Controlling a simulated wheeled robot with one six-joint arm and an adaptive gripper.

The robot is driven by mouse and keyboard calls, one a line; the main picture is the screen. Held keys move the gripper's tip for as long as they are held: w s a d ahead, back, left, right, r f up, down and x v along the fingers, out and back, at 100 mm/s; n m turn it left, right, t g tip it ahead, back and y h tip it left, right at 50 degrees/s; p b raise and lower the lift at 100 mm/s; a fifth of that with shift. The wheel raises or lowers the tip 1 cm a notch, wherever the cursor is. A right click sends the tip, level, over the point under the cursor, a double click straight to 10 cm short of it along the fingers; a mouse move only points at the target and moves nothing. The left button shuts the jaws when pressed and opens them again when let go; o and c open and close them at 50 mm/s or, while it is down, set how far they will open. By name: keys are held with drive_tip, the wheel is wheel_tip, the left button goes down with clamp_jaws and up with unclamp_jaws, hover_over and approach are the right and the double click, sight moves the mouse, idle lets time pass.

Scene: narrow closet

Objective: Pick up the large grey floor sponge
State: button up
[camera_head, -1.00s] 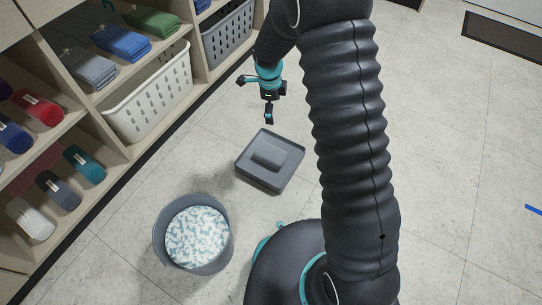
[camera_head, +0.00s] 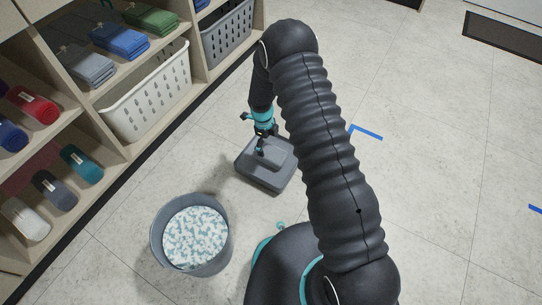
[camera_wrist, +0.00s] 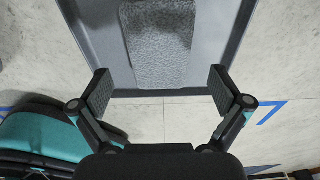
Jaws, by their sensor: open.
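The large grey floor sponge (camera_wrist: 158,45) is a rough-textured block lying in a shallow grey tray (camera_head: 254,176) on the floor. In the head view, the sponge (camera_head: 279,152) is partly hidden by my gripper (camera_head: 261,141). My gripper is over the tray, close to the sponge. In the wrist view, my gripper (camera_wrist: 162,92) is open, its two pads apart and empty. The near end of the sponge shows ahead of the pads and between their lines. I cannot tell the exact height of the pads above the tray.
A grey bucket (camera_head: 157,243) with blue-and-white speckled contents stands left of my base. Shelves at left hold rolled towels, folded cloths (camera_head: 118,42), a white basket (camera_head: 150,95) and a grey basket (camera_head: 228,35). Open floor with blue tape (camera_head: 368,133) lies to the right.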

sight(270, 152)
drive_tip(key=shift+s+d+f+b, duration=0.1)
drive_tip(key=shift+d+f, duration=0.05)
drive_tip(key=shift+f, duration=0.8)
drive_tip(key=shift+s+d+f+b, duration=0.1)
drive_tip(key=shift+s+f+b, duration=0.05)
drive_tip(key=shift+f, duration=0.75)
drive_tip(key=shift+s+d+f+b, duration=0.1)
drive_tip(key=shift+d+f, duration=0.05)
drive_tip(key=shift+f, duration=0.8)
drive_tip(key=shift+c, duration=0.3)
drive_tip(key=c, duration=0.7)
